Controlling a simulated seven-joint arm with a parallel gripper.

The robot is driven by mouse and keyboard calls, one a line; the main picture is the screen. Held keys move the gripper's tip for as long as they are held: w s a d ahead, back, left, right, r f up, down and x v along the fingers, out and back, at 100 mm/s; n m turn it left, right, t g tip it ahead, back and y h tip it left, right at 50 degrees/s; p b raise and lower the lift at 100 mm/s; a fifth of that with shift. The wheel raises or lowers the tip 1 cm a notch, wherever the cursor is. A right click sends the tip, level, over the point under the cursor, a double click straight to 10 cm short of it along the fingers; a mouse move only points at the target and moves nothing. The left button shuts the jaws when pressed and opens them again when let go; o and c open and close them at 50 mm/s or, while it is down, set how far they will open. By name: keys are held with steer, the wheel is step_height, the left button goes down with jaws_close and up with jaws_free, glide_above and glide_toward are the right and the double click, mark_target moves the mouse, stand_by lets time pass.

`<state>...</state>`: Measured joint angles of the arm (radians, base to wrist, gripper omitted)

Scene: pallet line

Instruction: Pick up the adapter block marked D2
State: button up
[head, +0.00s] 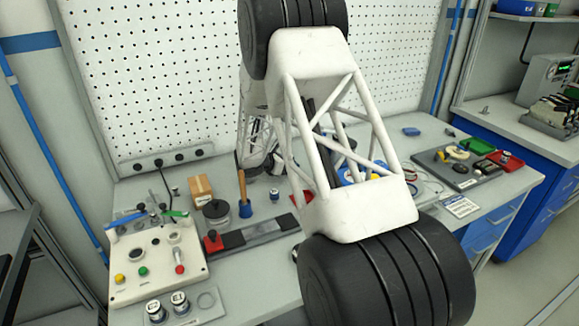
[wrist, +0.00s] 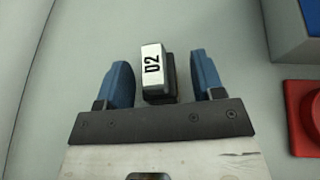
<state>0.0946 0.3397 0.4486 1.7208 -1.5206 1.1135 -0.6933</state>
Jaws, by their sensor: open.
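The adapter block marked D2 (wrist: 153,75) shows in the wrist view. It has a white face with black "D2" lettering and a dark body, and it stands on a pale grey surface. My gripper (wrist: 160,66) is open, with one blue finger on each side of the block. A gap shows between the block and each finger, and I see no contact. How far the fingers reach down along the block is hard to tell. In the head view my arm covers the middle of the bench, and I cannot make out the block or the fingers there.
In the wrist view a red object (wrist: 305,118) and a grey box with a blue top (wrist: 293,38) lie to the right. In the head view a control box (head: 130,265), a dark rail (head: 262,234) and a wooden block (head: 200,188) stand left. A dark tray (head: 478,180) lies right.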

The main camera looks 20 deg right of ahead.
steer(key=c, duration=1)
steer(key=shift+r, duration=0.15)
step_height(320, 180, up, 10)
steer(key=shift+f, duration=0.15)
stand_by(0.8)
